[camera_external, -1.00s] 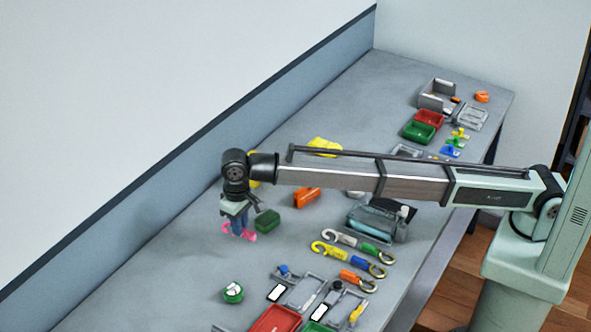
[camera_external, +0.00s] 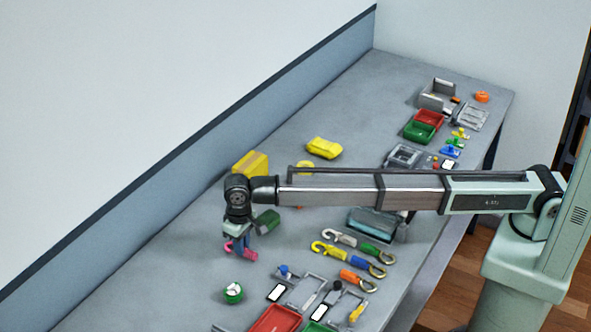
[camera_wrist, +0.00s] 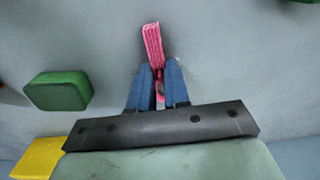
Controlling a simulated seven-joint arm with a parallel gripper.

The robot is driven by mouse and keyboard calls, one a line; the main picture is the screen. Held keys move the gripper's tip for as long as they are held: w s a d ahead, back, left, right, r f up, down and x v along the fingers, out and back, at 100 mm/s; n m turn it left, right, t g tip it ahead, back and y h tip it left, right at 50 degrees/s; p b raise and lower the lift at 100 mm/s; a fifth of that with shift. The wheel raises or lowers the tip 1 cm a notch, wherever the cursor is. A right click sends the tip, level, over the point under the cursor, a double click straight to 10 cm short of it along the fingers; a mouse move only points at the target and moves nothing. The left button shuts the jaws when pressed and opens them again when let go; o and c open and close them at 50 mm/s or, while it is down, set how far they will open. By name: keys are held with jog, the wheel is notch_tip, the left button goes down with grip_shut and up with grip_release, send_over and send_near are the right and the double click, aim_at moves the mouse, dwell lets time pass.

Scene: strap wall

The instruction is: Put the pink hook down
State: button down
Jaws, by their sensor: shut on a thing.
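The pink hook (camera_external: 248,254) is held between the blue fingers of my gripper (camera_external: 240,247), in the left part of the table in the external view. In the wrist view the ribbed pink end of the hook (camera_wrist: 153,43) sticks out past the fingertips of my gripper (camera_wrist: 158,80), which are shut on it. Part of the hook is hidden between the fingers. I cannot tell whether the hook touches the table.
A green block (camera_external: 267,222) lies close beside my gripper. A green tape roll (camera_external: 233,293) is in front. Several coloured hooks (camera_external: 343,251) and grey trays (camera_external: 302,290) lie to the right. The grey table (camera_external: 165,275) left of my gripper is clear.

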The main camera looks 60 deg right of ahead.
jog(key=shift+f, duration=0.15)
jog(key=c, duration=1.1)
grip_release()
notch_tip(320, 180, up, 12)
